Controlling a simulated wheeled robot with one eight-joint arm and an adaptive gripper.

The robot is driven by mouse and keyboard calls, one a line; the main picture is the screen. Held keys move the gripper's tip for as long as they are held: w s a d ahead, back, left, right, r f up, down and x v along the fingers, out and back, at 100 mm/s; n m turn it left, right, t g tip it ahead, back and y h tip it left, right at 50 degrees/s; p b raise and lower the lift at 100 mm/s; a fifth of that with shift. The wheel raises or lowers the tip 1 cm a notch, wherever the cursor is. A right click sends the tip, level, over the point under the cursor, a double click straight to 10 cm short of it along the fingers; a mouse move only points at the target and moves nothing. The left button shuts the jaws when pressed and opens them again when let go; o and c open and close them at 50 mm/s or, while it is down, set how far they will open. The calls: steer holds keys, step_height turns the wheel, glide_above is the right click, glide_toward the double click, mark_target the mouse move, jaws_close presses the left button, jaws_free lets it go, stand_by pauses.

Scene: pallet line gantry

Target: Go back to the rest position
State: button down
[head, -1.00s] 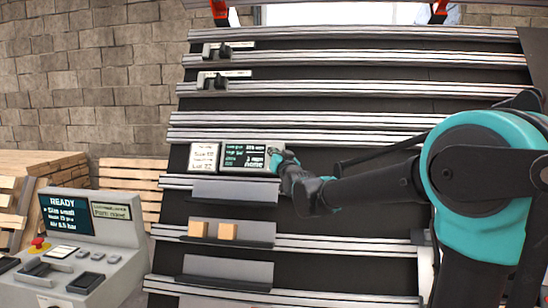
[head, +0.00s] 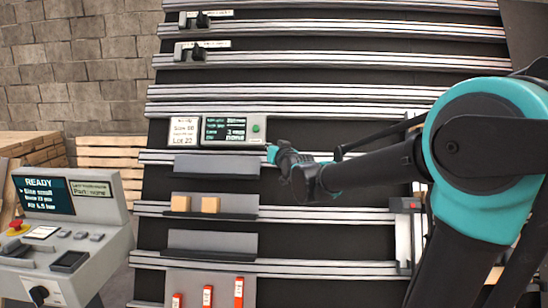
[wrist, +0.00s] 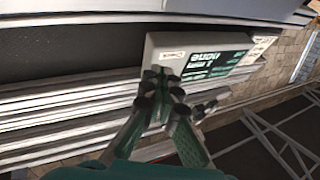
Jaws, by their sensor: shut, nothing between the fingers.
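My gripper (head: 272,152) is at the end of my dark and teal arm, in front of the slanted rack in the head view. It is just below and right of a small display unit (head: 228,130) with a green button (head: 256,128). In the wrist view, my gripper (wrist: 162,72) has its fingertips together with nothing between them. The display unit (wrist: 190,48) shows just beyond the fingertips there. I cannot tell from the wrist view how wide the gap to it is.
A console (head: 70,235) reading READY stands at the lower left. The rack has metal rails (head: 330,108), grey shelves (head: 215,166) with two tan blocks (head: 211,205), and red-marked pieces (head: 239,292) at the bottom. Wooden pallets (head: 108,165) stand behind.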

steer(key=s+d+f+g+h, duration=0.25)
steer(key=s+d+f, duration=0.35)
steer(key=s+f, duration=0.3)
steer(key=s+d+f+m+g+h, duration=0.1)
steer(key=s+d+f+g, duration=0.2)
steer(key=s+d+f, duration=0.55)
steer(key=s+d+f+g+h, duration=0.25)
steer(key=s+d+f, duration=0.25)
steer(key=f, duration=0.6)
steer(key=s+d+f+g, duration=0.1)
steer(key=s+f+g, duration=0.1)
steer(key=s, duration=0.3)
steer(key=s+d+f+m+g, duration=0.1)
steer(key=s+d+f+g, duration=0.1)
steer(key=s+f, duration=0.3)
steer(key=shift+s+d, duration=0.25)
steer(key=shift+s, duration=0.5)
